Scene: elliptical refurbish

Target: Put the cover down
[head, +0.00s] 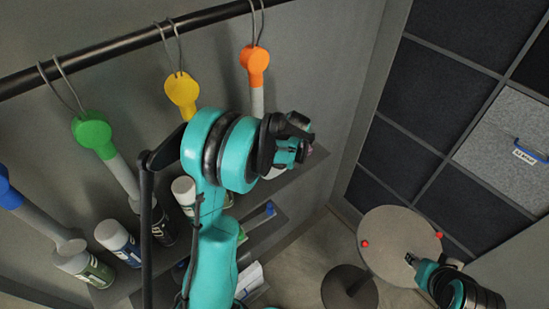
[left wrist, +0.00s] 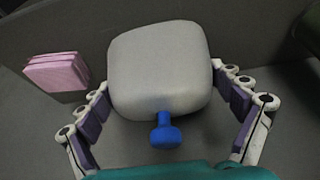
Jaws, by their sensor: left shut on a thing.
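The cover (left wrist: 160,65) is a light grey, rounded square piece with a blue knob (left wrist: 164,132) on its near side. In the left wrist view it sits between the two fingers of my left gripper (left wrist: 163,78), which is shut on it. In the head view my left arm reaches up the middle in front of the shelves, and its wrist hides most of the gripper and the cover. My right gripper (head: 411,259) is at the lower right, beside the round grey table; its fingers are too small to read.
Brushes with green (head: 92,130), yellow (head: 182,92) and orange (head: 255,62) heads hang from a black rail. Bottles (head: 118,243) stand on the shelf below. The round table (head: 400,236) carries small red balls. Pink blocks (left wrist: 57,72) lie left of the cover.

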